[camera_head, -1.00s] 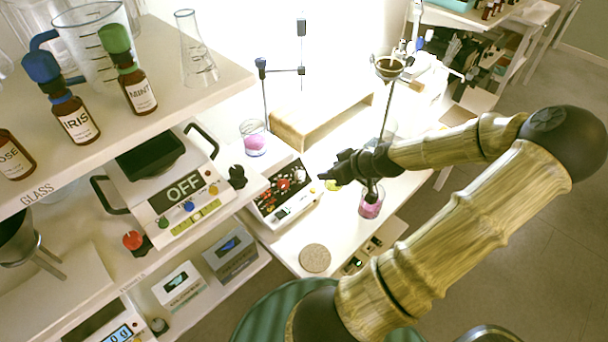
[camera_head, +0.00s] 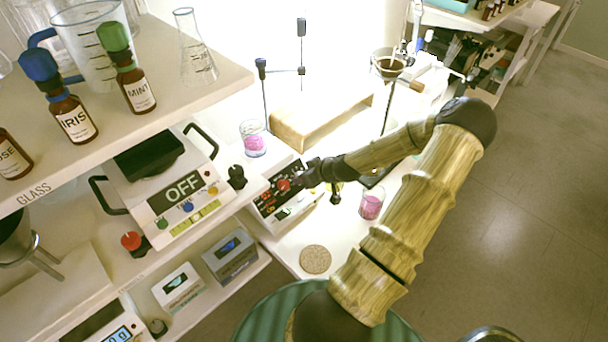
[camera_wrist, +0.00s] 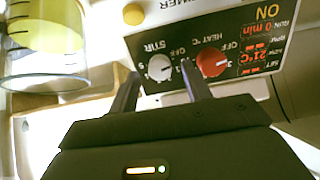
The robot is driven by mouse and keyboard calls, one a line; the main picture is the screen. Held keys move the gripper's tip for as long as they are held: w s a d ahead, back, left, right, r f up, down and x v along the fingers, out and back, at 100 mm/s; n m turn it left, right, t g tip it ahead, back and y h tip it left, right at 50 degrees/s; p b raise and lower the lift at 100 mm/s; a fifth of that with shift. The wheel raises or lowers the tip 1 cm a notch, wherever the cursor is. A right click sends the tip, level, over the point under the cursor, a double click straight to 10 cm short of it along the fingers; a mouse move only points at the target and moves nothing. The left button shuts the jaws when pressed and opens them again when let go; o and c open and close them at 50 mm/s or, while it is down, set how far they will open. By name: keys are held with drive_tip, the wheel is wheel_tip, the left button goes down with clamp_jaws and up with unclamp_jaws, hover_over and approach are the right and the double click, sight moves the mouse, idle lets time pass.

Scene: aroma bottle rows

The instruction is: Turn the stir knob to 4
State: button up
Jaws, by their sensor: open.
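The white stir knob (camera_wrist: 160,68) sits on the dark panel of a stirrer hot plate (camera_wrist: 236,80), beside the word STIR, which appears upside down in the wrist view. Its pointer mark is too small to read surely. The red heat knob (camera_wrist: 211,63) is just right of it. My gripper (camera_wrist: 161,72) is open, with one finger at each side of the white knob in the picture. I cannot tell whether the fingers touch it. In the head view my gripper (camera_head: 308,174) is at the panel (camera_head: 276,203) and hides the stir knob; the red knob (camera_head: 284,185) shows.
A beaker of yellow liquid (camera_wrist: 40,45) and a yellow knob (camera_wrist: 133,14) are near my gripper. In the head view, a beaker of pink liquid (camera_head: 371,205) stands close to my arm, and another (camera_head: 253,140) stands behind the panel. A round cork mat (camera_head: 315,259) lies in front.

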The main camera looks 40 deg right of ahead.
drive_tip(key=shift+w+f, duration=0.45)
drive_tip(key=shift+f, duration=0.05)
drive_tip(key=c, duration=1)
